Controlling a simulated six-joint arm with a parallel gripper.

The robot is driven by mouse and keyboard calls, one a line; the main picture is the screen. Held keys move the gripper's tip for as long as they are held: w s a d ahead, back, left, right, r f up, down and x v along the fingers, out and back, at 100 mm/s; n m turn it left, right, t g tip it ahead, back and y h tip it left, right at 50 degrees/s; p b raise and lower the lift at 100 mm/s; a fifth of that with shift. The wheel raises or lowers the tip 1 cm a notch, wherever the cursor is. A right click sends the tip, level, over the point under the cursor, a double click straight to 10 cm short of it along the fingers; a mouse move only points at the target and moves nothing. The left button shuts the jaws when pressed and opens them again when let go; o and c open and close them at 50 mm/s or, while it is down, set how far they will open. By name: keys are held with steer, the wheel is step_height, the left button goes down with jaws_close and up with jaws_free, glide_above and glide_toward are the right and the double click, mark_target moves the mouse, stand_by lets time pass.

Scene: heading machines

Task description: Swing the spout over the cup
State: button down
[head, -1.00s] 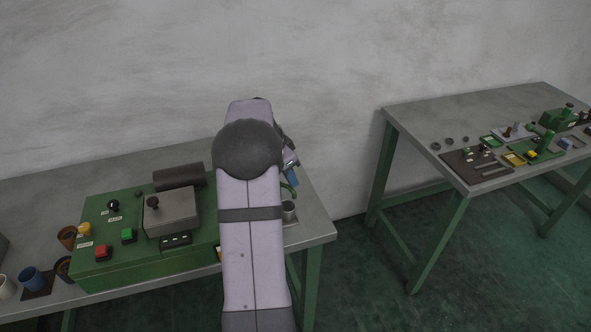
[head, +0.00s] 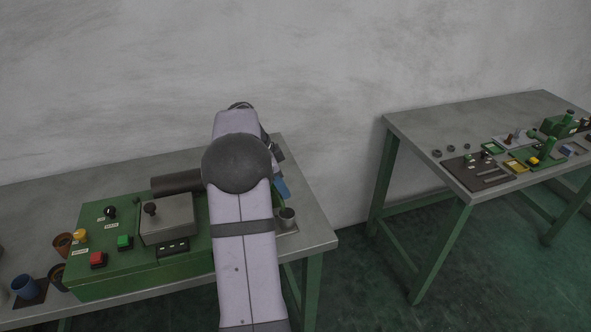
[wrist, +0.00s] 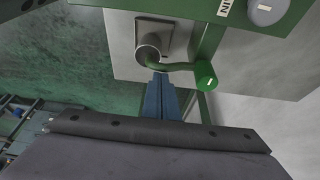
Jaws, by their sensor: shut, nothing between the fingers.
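The spout (wrist: 180,67) is a thin curved green pipe in the wrist view. One end joins a green cylinder (wrist: 206,75) with a pale mark, and the other end overlaps the rim of the cup in the picture. The grey metal cup (wrist: 148,53) stands on a square grey pad (wrist: 166,30); the cup also shows in the head view (head: 287,216). My gripper (wrist: 163,78) has blue fingers, shut and empty, with tips close beside the spout's cup end; I cannot tell whether they touch. In the head view my gripper (head: 283,189) is just above the cup, and the spout is hidden.
The green machine (head: 120,268) with buttons and a grey lid (head: 167,217) fills the bench left of my arm. Several cups, including a blue one (head: 25,288), stand at the far left. A second table (head: 420,124) with small parts is at right, across a floor gap.

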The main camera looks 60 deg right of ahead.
steer(key=shift+s+d, duration=0.1)
step_height(320, 180, up, 10)
steer(key=shift+r, duration=0.2)
stand_by(0.8)
steer(key=shift+s, duration=0.1)
